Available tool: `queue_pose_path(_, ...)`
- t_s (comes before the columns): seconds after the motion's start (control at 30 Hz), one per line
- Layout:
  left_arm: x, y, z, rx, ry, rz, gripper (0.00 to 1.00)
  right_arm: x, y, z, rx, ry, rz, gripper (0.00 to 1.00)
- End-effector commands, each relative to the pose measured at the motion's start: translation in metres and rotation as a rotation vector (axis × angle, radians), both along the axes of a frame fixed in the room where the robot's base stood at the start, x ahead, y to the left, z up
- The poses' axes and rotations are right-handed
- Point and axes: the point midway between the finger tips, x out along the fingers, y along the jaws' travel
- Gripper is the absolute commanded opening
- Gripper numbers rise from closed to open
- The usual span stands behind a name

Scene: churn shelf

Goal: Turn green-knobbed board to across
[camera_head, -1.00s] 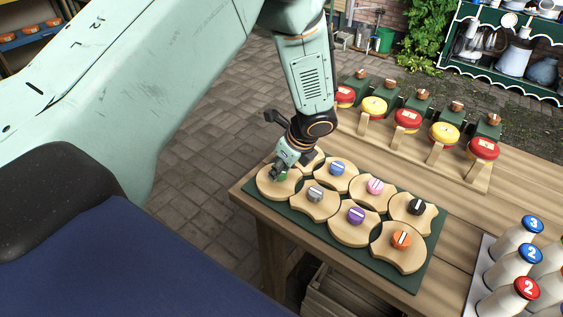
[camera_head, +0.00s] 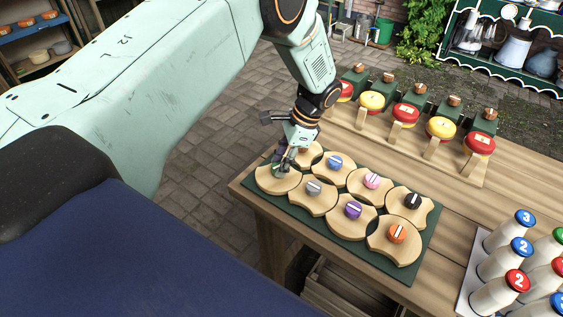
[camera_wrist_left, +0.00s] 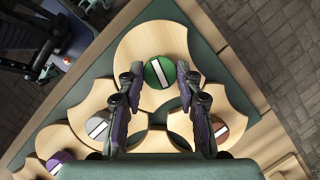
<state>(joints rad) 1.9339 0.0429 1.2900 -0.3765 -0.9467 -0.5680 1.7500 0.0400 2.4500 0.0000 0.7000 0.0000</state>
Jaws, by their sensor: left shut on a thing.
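The green-knobbed board (camera_head: 272,183) is a pale wooden disc with concave cut-outs, at the left corner of a dark green tray (camera_head: 398,270). Its green knob (camera_wrist_left: 159,72) has a white stripe, which runs slantwise in the left wrist view. My left gripper (camera_head: 283,166) points down over this board. In the left wrist view, its two fingers (camera_wrist_left: 160,77) are shut on the green knob from both sides. In the head view, the gripper hides most of the knob.
Neighbouring boards carry grey (camera_head: 313,188), blue (camera_head: 335,161), brown (camera_wrist_left: 219,129) and purple (camera_head: 352,210) knobs, set close together. Red and yellow round pieces (camera_head: 441,128) stand behind on the wooden table (camera_head: 455,220). Numbered bottles (camera_head: 505,262) stand at right.

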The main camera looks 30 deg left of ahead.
Motion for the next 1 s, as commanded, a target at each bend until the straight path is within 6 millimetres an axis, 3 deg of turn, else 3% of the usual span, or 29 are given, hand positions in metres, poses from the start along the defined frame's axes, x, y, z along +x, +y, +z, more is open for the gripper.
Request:
queue_pose_path(0.4,-0.0044,0.0011,-0.0054,-0.001,0.014,0.268,0.03,0.0,0.0001,-0.0063,0.0,0.0,0.0,0.4)
queue_pose_path(1.0,-0.0052,0.0012,-0.0052,0.0,0.017,0.348,0.03,0.0,0.0001,-0.0074,0.0,0.0,0.0,0.4)
